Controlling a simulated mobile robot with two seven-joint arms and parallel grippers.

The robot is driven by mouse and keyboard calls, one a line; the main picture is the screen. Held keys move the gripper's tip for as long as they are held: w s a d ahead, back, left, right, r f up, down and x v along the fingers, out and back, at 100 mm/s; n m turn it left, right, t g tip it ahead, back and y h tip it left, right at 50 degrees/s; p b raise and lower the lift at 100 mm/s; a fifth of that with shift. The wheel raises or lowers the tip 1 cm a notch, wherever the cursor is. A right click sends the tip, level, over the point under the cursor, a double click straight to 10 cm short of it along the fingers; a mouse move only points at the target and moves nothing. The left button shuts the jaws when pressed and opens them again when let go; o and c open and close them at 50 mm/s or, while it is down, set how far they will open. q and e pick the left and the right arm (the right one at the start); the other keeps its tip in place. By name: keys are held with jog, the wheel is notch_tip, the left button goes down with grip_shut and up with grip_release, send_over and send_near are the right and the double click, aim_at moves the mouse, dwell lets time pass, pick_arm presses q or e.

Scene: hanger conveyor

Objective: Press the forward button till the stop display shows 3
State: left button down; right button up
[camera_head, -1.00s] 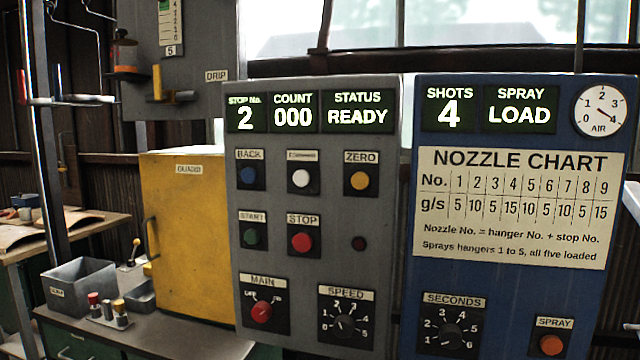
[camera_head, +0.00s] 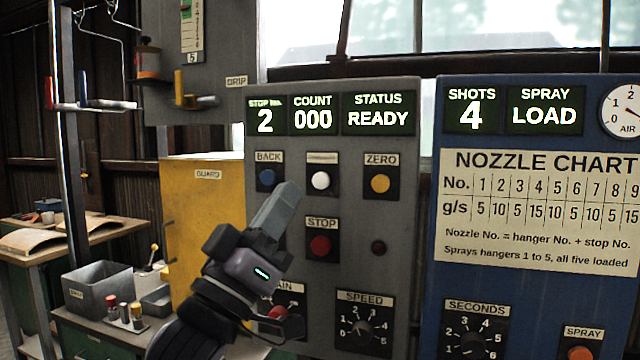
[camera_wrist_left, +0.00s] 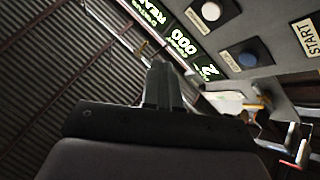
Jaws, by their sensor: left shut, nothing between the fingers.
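The stop display (camera_head: 265,120) on the grey panel reads 2. Count reads 000 and status reads READY. The white forward button (camera_head: 320,181) sits between the blue back button (camera_head: 266,177) and the yellow zero button (camera_head: 380,183); its label is too blurred to read. My left gripper (camera_head: 290,190) is shut and empty, its tips just lower left of the white button in the head view. It hides the start button there. In the left wrist view the shut fingers (camera_wrist_left: 158,70) show, with the white button (camera_wrist_left: 211,11) up and right, apart from them. My right gripper is not in view.
The red stop button (camera_head: 319,246) and main switch (camera_head: 278,313) are close to my left arm. A blue panel (camera_head: 428,290) stands to the right, a yellow guard box (camera_head: 195,215) to the left. A bench with a grey bin (camera_head: 92,297) is lower left.

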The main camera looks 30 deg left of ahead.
aim_at(320, 181)
pick_arm(q)
jog(key=shift+h, duration=0.3)
jog(key=shift+w+a, duration=0.35)
jog(key=shift+w, duration=1.05)
jog(key=shift+w+a, duration=0.35)
jog(key=shift+w, duration=1.1)
jog(key=shift+w+a, duration=0.35)
jog(key=shift+w, duration=1.05)
jog(key=shift+w+r, duration=0.1)
jog(key=shift+w+a, duration=0.1)
jog(key=shift+w, duration=0.25)
